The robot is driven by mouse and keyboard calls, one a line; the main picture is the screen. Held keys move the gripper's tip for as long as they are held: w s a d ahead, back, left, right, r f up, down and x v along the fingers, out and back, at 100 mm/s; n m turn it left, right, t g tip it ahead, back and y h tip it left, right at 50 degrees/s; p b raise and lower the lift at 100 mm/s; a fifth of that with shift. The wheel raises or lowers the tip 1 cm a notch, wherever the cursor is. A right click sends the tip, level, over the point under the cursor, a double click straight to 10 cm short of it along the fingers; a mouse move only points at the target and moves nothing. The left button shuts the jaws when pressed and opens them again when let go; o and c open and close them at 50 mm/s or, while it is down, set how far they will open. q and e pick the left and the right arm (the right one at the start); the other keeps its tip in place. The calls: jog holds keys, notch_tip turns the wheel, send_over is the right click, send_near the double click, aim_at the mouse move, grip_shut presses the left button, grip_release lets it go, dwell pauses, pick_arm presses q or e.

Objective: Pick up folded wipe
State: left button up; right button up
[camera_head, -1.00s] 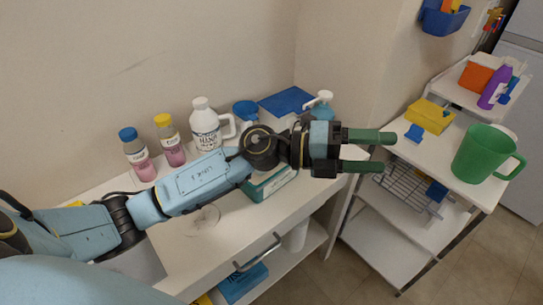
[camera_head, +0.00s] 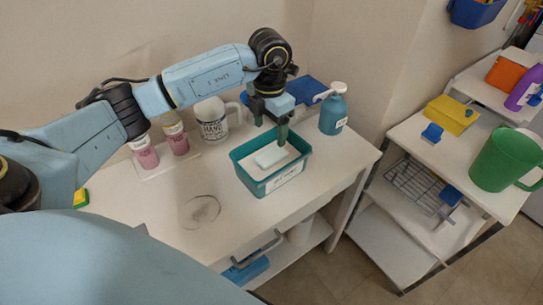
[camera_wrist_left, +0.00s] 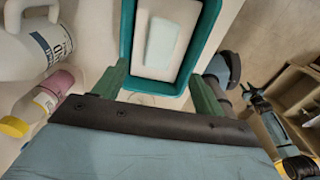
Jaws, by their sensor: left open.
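A teal bin (camera_head: 242,178) with a white label stands on the white table. A pale folded wipe (camera_head: 270,157) lies inside it, on a white surface. In the left wrist view the wipe (camera_wrist_left: 162,42) is a pale mint rectangle within the teal rim. My left gripper (camera_head: 272,123) points down above the back part of the bin, open and empty. In the left wrist view its two green fingers (camera_wrist_left: 162,90) are spread apart, and the wipe shows beyond them.
A white jug (camera_head: 211,120) and two pink bottles stand left of the bin. A teal pump bottle (camera_head: 333,112) stands to its right. A clear round dish (camera_head: 200,210) lies front left. A shelf cart at right holds a green pitcher (camera_head: 492,160).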

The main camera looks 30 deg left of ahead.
aim_at(270, 155)
pick_arm(q)
notch_tip(270, 155, down, 9)
jog(key=shift+f, duration=0.1)
dwell(0.4)
jog(key=shift+c, duration=0.4)
jog(key=c, duration=1)
